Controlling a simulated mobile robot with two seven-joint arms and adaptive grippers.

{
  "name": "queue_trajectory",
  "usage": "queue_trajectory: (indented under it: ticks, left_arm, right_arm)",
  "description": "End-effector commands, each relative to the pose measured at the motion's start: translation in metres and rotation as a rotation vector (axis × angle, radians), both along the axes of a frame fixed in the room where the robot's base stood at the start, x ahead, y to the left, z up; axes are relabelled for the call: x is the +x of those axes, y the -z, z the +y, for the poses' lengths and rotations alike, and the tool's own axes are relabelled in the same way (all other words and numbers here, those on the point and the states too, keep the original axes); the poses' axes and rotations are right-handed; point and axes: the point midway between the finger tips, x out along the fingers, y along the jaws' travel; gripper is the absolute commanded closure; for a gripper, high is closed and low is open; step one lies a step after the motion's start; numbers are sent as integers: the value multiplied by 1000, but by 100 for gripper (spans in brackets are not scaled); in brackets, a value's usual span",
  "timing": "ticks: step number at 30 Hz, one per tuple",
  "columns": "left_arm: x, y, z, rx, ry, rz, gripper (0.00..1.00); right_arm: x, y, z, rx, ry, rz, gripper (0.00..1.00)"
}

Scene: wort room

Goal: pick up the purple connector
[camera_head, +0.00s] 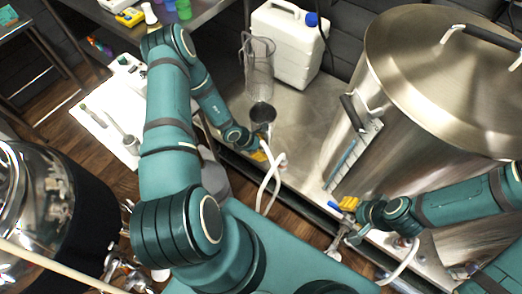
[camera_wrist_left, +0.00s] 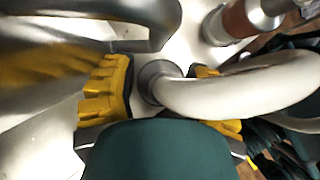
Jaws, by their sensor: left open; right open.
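I cannot make out a purple connector in either view. My left gripper (camera_head: 260,153) is low at the front edge of the steel bench, beside a white hose (camera_head: 268,180). In the left wrist view its yellow fingers (camera_wrist_left: 160,95) are apart, with the white hose (camera_wrist_left: 235,95) and its grey round end between or just beyond them. I cannot tell whether they touch it. My right gripper (camera_head: 347,204) is open at the right, near the foot of the big steel kettle, with a small blue part (camera_head: 333,206) beside its fingertips.
The steel kettle (camera_head: 400,110) fills the right of the bench. A white jerrycan (camera_head: 287,45) and a clear jug (camera_head: 259,60) stand behind my left gripper. A white board (camera_head: 112,125) with tools lies left.

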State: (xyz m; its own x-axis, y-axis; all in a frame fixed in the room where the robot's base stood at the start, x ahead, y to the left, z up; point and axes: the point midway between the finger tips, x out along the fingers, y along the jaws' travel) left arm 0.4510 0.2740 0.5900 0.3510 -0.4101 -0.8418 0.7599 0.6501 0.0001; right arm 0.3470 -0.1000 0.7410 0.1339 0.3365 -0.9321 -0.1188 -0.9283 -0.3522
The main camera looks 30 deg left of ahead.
Motion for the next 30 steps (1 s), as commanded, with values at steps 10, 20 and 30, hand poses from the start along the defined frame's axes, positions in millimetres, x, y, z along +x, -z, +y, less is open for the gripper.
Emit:
queue_trajectory:
  ticks: [10,20,30]
  left_arm:
    - [0,-1,0,0,1,-1,100]
    - [0,-2,0,-1,1,0,100]
    - [2,-36,6,0,8,-2,100]
  right_arm:
    - [0,0,0,0,0,0,53]
    - [0,-2,0,0,0,0,53]
    - [-2,-25,0,1,0,5,53]
